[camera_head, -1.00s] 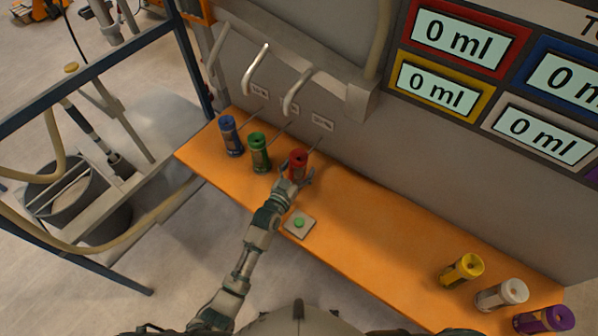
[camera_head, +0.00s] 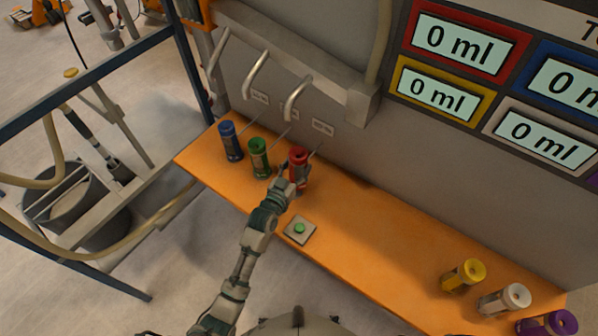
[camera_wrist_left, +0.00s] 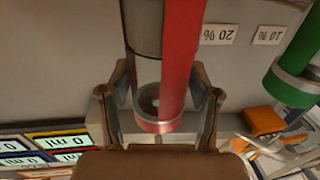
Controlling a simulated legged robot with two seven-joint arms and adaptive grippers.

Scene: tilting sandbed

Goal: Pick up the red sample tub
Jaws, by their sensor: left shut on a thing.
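The red sample tub (camera_head: 298,158) is upright at the back of the orange table, under the pipes. My left gripper (camera_head: 290,180) is shut on it from the front. In the left wrist view the red tub (camera_wrist_left: 182,55) runs between the two fingers of my left gripper (camera_wrist_left: 160,100), one on each side. The gripper hides part of the tub's lower side in the head view, and I cannot tell whether its base touches the table. My right gripper is not in view.
A green tub (camera_head: 259,158) and a blue tub (camera_head: 231,142) stand close to the left of the red one. A green button plate (camera_head: 299,229) lies in front. Yellow (camera_head: 463,275), white (camera_head: 503,298) and purple (camera_head: 547,323) tubs stand at the right end. The table (camera_head: 375,235) between is clear.

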